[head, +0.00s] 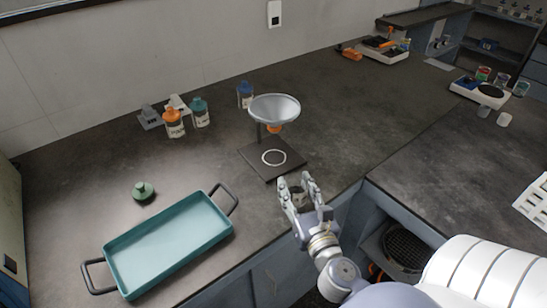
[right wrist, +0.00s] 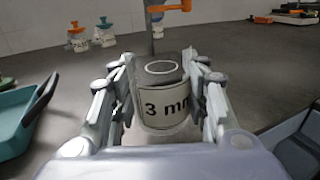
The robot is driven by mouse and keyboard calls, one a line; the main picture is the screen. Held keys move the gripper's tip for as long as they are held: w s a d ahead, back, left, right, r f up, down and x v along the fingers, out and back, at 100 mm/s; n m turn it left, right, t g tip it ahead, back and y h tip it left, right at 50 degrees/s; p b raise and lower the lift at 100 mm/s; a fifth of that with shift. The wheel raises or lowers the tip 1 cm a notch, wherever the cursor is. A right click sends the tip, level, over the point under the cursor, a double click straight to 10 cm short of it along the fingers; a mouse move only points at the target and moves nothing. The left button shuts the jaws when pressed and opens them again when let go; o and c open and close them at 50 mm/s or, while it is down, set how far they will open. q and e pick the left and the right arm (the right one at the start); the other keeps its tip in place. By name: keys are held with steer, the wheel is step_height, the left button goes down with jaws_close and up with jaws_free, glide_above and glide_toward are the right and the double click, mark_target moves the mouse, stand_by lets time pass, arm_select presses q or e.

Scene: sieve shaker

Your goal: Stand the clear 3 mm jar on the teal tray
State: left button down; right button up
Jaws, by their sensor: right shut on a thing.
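The clear jar (right wrist: 165,112) shows a white label reading "3 mm" in the right wrist view. It stands upright between the fingers of my right gripper (head: 296,182), which is shut on it. In the head view the jar (head: 298,194) is partly hidden by the fingers, near the counter's front edge. I cannot tell whether it touches the counter. The teal tray (head: 219,236) lies empty to the left of the gripper, with a dark handle at each end. The tray's near end (right wrist: 12,118) also shows at the left of the right wrist view. My left gripper is out of view.
A funnel (head: 274,108) on a stand with a dark base (head: 255,160) is just behind the jar. A green-capped item (head: 143,191) lies behind the tray.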

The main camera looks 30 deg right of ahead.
steer(key=p, duration=0.2)
glide_above(274, 157)
steer(key=s, duration=0.3)
steer(key=shift+a, duration=0.45)
steer(key=x, duration=0.3)
steer(key=shift+w+r+p, duration=0.1)
steer(key=shift+w+p, duration=0.05)
steer(key=shift+p, duration=0.15)
steer(key=shift+f, duration=0.75)
steer(key=shift+r, duration=0.1)
steer(key=shift+f+b, duration=0.25)
steer(key=shift+b, duration=0.15)
steer(key=o, duration=1.1)
